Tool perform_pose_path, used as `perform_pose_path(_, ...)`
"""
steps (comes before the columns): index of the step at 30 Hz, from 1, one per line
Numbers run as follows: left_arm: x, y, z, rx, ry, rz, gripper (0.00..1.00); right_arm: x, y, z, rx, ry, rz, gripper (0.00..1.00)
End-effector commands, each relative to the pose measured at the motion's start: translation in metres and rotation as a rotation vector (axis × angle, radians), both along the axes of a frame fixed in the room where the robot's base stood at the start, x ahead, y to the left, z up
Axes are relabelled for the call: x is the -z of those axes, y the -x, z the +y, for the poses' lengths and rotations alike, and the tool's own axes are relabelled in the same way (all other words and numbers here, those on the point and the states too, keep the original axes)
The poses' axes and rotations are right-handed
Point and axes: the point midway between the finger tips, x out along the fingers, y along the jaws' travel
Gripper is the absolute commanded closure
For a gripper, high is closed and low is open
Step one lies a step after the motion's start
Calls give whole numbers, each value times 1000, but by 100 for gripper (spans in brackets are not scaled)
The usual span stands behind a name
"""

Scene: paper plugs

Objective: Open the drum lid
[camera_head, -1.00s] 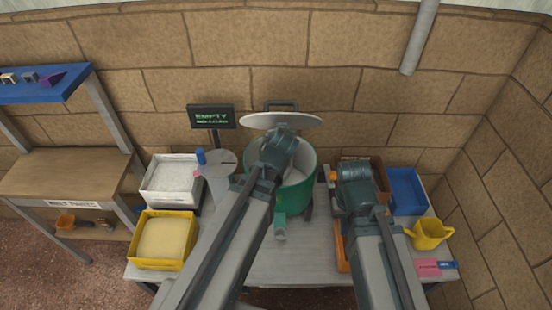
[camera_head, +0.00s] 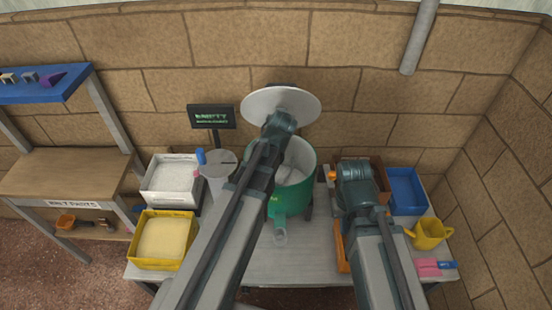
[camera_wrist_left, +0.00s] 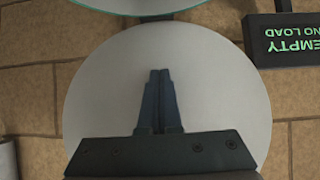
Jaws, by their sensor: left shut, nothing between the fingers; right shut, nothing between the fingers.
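The green drum (camera_head: 299,198) stands at the back of the table, its mouth showing a pale inside. Its round, light grey lid (camera_head: 262,103) is tilted up behind the mouth, with its flat face toward me. My left arm crosses in front of the drum and ends at the lid's lower part; its fingertips are hidden in the head view. In the left wrist view, my left gripper (camera_wrist_left: 160,75) is shut and empty in front of the lid (camera_wrist_left: 220,85); contact is unclear. My right gripper (camera_head: 352,172) is right of the drum, shut and empty, with fingertips hard to see.
A dark EMPTY sign (camera_head: 211,116), a grey canister (camera_head: 217,180), a white bin (camera_head: 172,183) and a yellow bin (camera_head: 162,240) stand left of the drum. A blue tray (camera_head: 407,190) and a yellow watering can (camera_head: 429,233) are at right. The brick wall is close behind the lid.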

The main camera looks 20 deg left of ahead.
Motion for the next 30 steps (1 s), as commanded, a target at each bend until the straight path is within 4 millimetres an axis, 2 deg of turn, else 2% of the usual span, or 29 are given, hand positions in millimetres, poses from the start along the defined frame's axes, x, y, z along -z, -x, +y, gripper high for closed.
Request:
perform_pose_path(15, 0, -36, 10, 0, 0, 0, 100, 0, 0, 0, 0, 0, 0, 100)
perform_pose_path(23, 0, -25, 7, 1, -1, 0, 100, 0, 0, 0, 0, 0, 0, 100)
perform_pose_path(30, 0, -3, 1, 1, -1, 0, 100, 0, 0, 0, 0, 0, 0, 100)
